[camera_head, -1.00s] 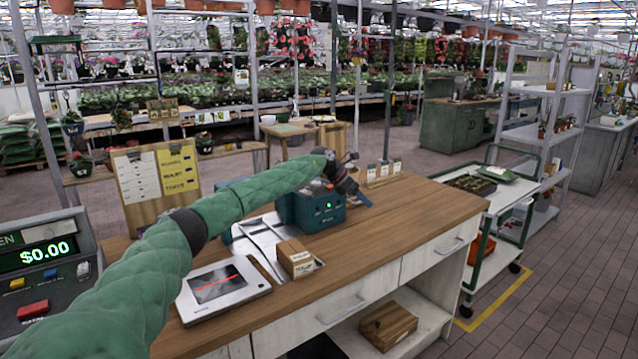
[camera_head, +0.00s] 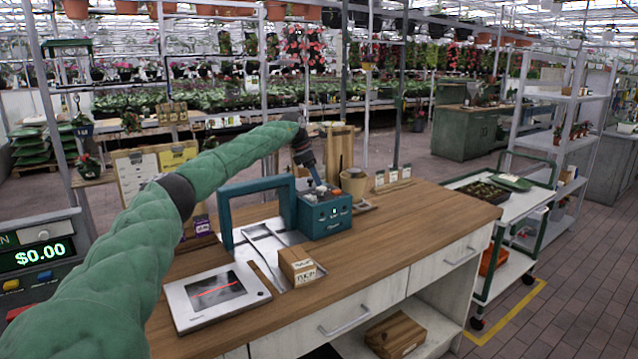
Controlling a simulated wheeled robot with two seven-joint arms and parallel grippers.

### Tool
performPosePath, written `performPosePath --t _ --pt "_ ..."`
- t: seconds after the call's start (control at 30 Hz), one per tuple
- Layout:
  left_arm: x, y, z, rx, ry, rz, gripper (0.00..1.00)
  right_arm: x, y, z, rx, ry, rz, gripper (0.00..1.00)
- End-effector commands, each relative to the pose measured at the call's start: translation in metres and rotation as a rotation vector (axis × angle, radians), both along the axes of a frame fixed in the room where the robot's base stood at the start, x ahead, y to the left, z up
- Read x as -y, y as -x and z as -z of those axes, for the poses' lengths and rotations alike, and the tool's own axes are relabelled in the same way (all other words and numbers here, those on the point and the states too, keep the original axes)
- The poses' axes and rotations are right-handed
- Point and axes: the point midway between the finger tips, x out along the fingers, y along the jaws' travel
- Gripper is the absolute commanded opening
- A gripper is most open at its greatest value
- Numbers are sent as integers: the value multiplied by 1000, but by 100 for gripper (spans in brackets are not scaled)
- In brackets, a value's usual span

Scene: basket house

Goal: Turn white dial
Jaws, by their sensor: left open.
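I cannot make out a white dial; small parts on top of the machine are partly hidden by my gripper. My left arm, in green padding, reaches in from the left. My left gripper (camera_head: 316,180) is open and points down just above the machine's top; I cannot tell whether it touches. My right gripper is not in view.
A small cardboard box (camera_head: 297,265) and a tablet-like scanner (camera_head: 216,295) lie in front of the machine. A brown pot (camera_head: 353,184) stands behind it. A register (camera_head: 40,255) is at left, a white cart (camera_head: 505,215) at right. The counter's right part is clear.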

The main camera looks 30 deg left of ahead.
Motion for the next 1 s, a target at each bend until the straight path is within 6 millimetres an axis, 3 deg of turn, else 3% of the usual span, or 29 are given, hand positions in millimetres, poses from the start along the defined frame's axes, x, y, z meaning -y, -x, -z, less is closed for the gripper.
performPosePath --t 0.23,0.6,0.63,0.83,1.0 --pt "8 -7 25 0 0 1 55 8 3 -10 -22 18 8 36" --pt "10 -9 31 1 0 1 55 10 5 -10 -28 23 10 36" --pt "10 -9 31 1 0 1 54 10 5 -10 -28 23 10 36" --pt "10 -9 31 1 0 0 14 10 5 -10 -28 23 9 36" --pt "10 -9 31 1 0 -4 11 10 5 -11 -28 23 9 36"
